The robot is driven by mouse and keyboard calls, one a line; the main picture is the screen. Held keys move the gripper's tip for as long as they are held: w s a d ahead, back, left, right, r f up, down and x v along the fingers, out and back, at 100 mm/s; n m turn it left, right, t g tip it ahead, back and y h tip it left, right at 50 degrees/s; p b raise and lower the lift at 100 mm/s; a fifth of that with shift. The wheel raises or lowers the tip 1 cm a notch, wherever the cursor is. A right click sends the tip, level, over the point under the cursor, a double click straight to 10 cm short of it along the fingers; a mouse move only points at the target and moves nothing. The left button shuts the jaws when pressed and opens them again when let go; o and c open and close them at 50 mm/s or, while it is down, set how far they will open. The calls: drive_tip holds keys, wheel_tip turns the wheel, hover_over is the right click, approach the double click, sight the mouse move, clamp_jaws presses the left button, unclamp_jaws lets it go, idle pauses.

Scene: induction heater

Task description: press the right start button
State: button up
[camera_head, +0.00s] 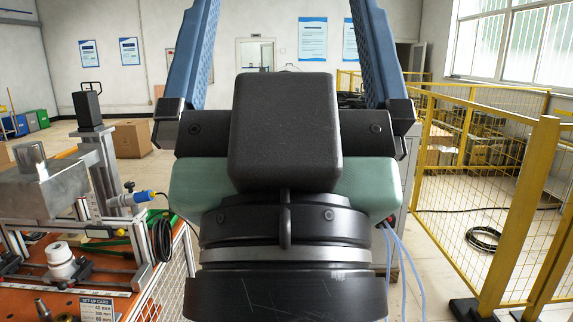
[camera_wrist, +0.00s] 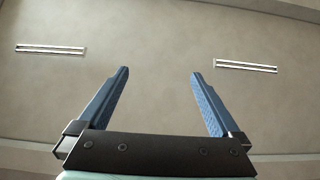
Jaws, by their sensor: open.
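My gripper (camera_head: 284,8) fills the middle of the head view, raised with its two blue fingers pointing up and spread wide apart. The fingertips are cut off by the top edge. In the wrist view my gripper (camera_wrist: 160,73) is open and empty, with only the ceiling beyond it. No start button can be made out in either view. My gripper and wrist hide the middle of the scene, including whatever stands directly behind them.
An orange workbench (camera_head: 100,305) with metal fixtures and a set-up card (camera_head: 96,308) stands at the left. Yellow mesh fencing (camera_head: 490,190) runs along the right. A black cable coil (camera_head: 483,239) lies on the floor behind it. A cardboard box (camera_head: 131,140) stands at the back left.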

drive_tip(key=shift+c, duration=0.3)
clamp_jaws()
idle(1.3)
